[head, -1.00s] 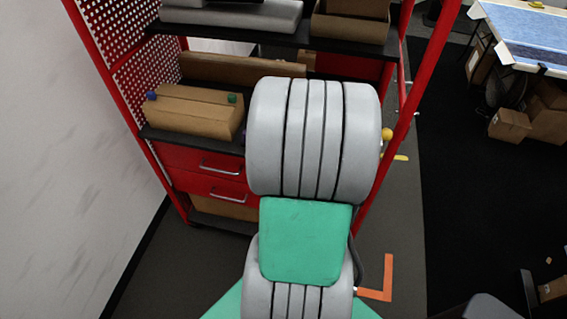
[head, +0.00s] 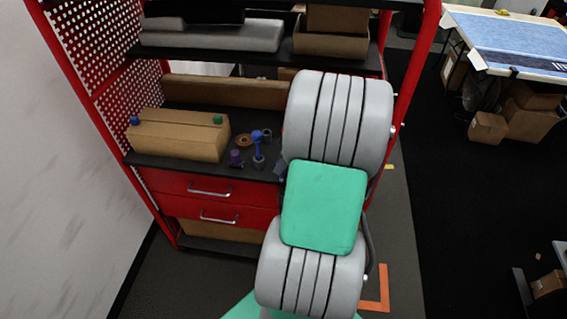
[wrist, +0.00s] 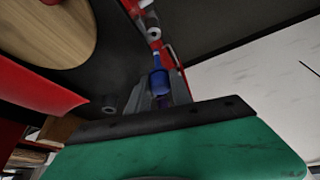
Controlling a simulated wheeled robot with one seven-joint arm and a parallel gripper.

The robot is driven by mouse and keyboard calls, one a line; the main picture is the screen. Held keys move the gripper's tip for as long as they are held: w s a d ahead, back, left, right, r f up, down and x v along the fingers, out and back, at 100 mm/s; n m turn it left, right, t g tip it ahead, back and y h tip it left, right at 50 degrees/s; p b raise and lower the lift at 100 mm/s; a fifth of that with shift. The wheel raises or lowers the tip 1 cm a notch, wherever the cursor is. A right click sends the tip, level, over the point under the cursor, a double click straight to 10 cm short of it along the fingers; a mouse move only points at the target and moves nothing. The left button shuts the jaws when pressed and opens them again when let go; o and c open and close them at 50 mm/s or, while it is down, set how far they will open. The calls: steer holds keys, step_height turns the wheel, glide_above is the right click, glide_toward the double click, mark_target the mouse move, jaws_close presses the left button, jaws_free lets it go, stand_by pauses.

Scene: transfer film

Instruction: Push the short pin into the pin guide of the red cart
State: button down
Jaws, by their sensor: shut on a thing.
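In the wrist view my gripper (wrist: 164,77) has its grey fingers closed around a blue pin (wrist: 160,84). The pin's thin end points away from the palm, and a purple part shows near the palm. A grey ring-like piece (wrist: 154,33) lies beyond the thin end; I cannot tell whether it is the pin guide. In the head view my arm hides the gripper. The red cart (head: 180,188) has a blue round-topped piece (head: 257,137) standing over a grey cylinder (head: 259,162) on its middle shelf. A purple piece (head: 236,158) stands beside it.
A cardboard box (head: 178,138) with blue and green knobs sits left on the shelf, near a brown ring (head: 244,140). A grey cylinder (head: 266,135) stands behind. The upper shelf (head: 270,55), red posts and perforated side panel (head: 100,50) bound the space.

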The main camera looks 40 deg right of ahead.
step_height(320, 180, down, 6)
steer(key=b, duration=0.5)
steer(key=shift+r, duration=0.1)
steer(key=shift+f+b, duration=1.5)
steer(key=shift+b, duration=0.35)
stand_by(1.4)
steer(key=c, duration=1.1)
jaws_free()
steer(key=shift+s+r, duration=0.1)
steer(key=shift+o, duration=0.2)
steer(key=shift+d+r, duration=0.1)
steer(key=shift+d, duration=0.05)
steer(key=shift+d+r, duration=0.15)
steer(key=shift+r, duration=0.15)
steer(key=a+v, duration=0.1)
steer(key=v, duration=0.5)
steer(key=shift+s+d+r+b, duration=0.2)
steer(key=shift+s+r+b, duration=0.15)
steer(key=shift+r+b, duration=0.05)
